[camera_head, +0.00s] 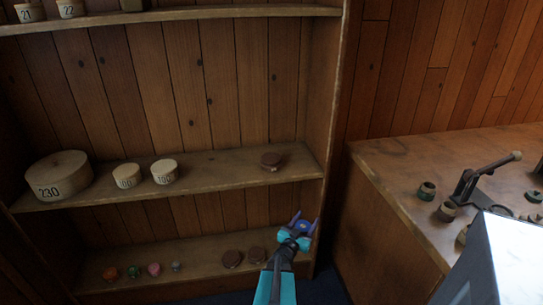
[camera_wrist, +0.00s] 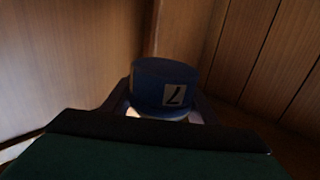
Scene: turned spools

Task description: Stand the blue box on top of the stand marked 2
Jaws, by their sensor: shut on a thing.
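My gripper (camera_head: 303,222) is low at the right end of the shelf unit, in front of the bottom shelf. It is shut on the blue box (camera_wrist: 148,84), a round dark-blue piece that shows between the fingers in the wrist view. A white label with a dark figure like a 7 is on its side. In the head view, only a small blue patch of the box (camera_head: 303,226) shows between the fingers. I cannot make out a stand marked 2 in either view.
The middle shelf (camera_head: 225,176) holds a round box marked 230 (camera_head: 58,176), two smaller pale boxes and a brown disc (camera_head: 271,161). A wooden counter (camera_head: 400,170) with a lever device (camera_head: 475,185) stands right.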

